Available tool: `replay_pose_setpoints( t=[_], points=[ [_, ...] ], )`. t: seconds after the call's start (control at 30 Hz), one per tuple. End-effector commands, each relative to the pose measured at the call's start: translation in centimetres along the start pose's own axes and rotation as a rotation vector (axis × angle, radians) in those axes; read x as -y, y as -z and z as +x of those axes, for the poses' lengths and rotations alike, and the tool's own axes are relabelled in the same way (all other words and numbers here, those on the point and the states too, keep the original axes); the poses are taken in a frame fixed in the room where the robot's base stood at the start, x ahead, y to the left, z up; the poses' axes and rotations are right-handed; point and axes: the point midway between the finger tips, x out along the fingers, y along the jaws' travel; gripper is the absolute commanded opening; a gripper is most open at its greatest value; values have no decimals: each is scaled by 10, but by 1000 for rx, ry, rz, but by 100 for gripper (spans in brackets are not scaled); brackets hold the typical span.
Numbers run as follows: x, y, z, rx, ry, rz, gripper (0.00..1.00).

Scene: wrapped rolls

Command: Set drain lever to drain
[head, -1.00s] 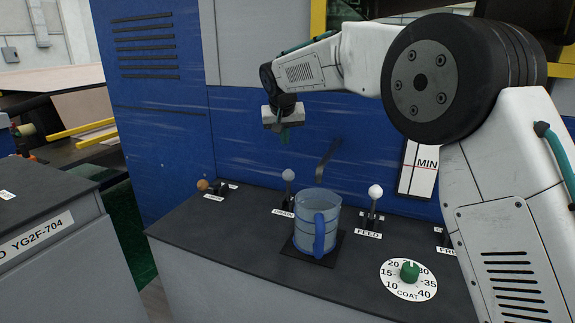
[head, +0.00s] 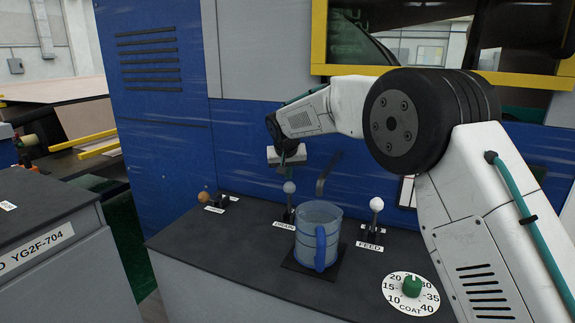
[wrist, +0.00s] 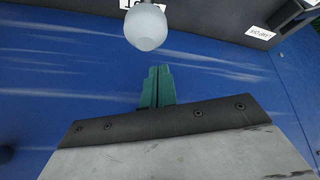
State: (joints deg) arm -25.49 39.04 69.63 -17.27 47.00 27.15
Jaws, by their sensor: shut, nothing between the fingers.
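The drain lever's pale grey ball knob (head: 290,188) stands on a dark stem behind the pitcher, above a label that reads DRAIN (head: 284,225). The lever looks near upright. My gripper (head: 281,166) is shut and empty, just above and slightly left of the knob in the head view. In the wrist view, the shut teal fingers (wrist: 157,72) point toward the pale knob (wrist: 146,27), with a small gap in the picture. I cannot tell the true distance. The lever's base is partly hidden by the pitcher.
A clear pitcher with a blue handle (head: 319,240) stands on a dark pad close in front of the drain lever. A brown-knobbed lever (head: 203,197) is left, the white-knobbed FEED lever (head: 376,205) right. A green dial (head: 412,286) is at front right. The blue panel (head: 240,150) rises behind.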

Motion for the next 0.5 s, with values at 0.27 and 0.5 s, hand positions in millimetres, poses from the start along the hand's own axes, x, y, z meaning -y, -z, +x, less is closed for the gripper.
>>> replay_pose_setpoints(
  t=[0.27, 0.5],
  points=[
    [0, -21, -7, 0, 0, 0, 0],
    [0, -22, -8, 0, 0, 0, 0]
  ],
)
